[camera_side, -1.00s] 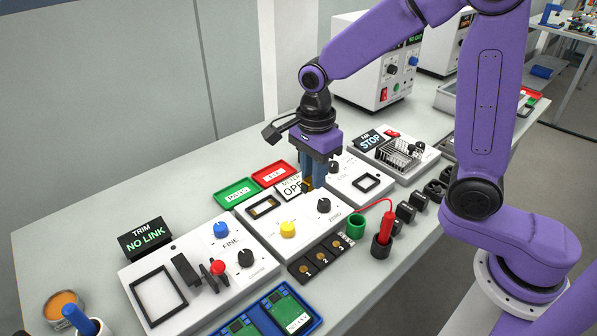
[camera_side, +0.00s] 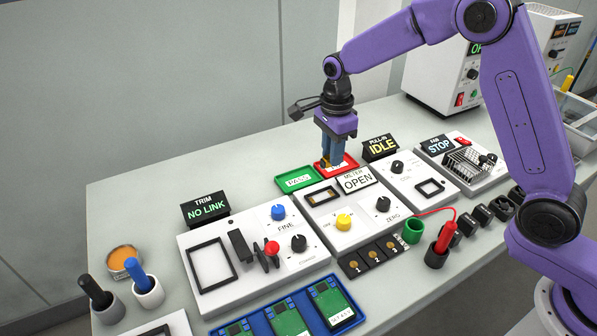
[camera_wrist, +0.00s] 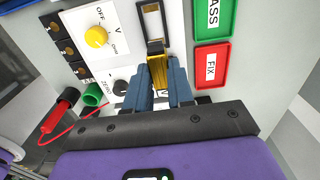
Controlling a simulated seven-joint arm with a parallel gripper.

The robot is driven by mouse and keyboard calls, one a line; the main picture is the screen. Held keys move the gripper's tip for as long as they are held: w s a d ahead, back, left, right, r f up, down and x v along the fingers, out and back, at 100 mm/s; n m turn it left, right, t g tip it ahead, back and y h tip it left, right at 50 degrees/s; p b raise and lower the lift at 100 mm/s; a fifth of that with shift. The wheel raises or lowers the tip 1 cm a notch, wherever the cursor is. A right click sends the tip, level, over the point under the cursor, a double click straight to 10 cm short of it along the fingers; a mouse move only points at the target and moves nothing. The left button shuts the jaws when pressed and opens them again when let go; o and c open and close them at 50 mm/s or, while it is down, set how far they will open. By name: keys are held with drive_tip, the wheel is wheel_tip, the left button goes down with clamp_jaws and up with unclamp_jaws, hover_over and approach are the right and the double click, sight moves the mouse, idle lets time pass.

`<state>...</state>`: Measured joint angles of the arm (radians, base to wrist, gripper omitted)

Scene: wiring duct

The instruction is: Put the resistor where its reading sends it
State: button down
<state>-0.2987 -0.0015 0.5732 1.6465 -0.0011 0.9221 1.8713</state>
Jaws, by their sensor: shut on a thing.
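My gripper (camera_side: 326,164) is shut on a small yellow-gold piece, the resistor as far as I can tell; its bands cannot be read. The piece (camera_wrist: 156,50) shows between the fingertips in the wrist view. The meter's slot (camera_side: 309,198) is a dark frame with a gold inside, just ahead of the fingertips in the wrist view (camera_wrist: 146,12). The meter display (camera_side: 356,181) reads OPEN.
The meter has a yellow dial (camera_side: 343,221) and a black ZERO knob (camera_side: 383,204). The trim unit (camera_side: 255,255) reads NO LINK; others read IDLE (camera_side: 380,146) and STOP (camera_side: 439,145). A red probe (camera_side: 443,236) stands in a holder. Bench (camera_side: 130,205) behind the trim unit is clear.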

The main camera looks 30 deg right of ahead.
drive_tip(key=w+a+f, duration=0.2)
drive_tip(key=w, duration=0.3)
hover_over(298, 180)
drive_tip(key=s, duration=0.1)
drive_tip(key=f, duration=0.5)
drive_tip(key=shift+d+f, duration=0.15)
drive_tip(key=shift+d, duration=0.05)
drive_tip(key=shift+w+a+f, duration=0.15)
drive_tip(key=shift+w+f, duration=0.25)
drive_tip(key=shift+f, duration=1.75)
drive_tip(key=shift+f, duration=0.1)
drive_tip(key=c, duration=1)
unclamp_jaws()
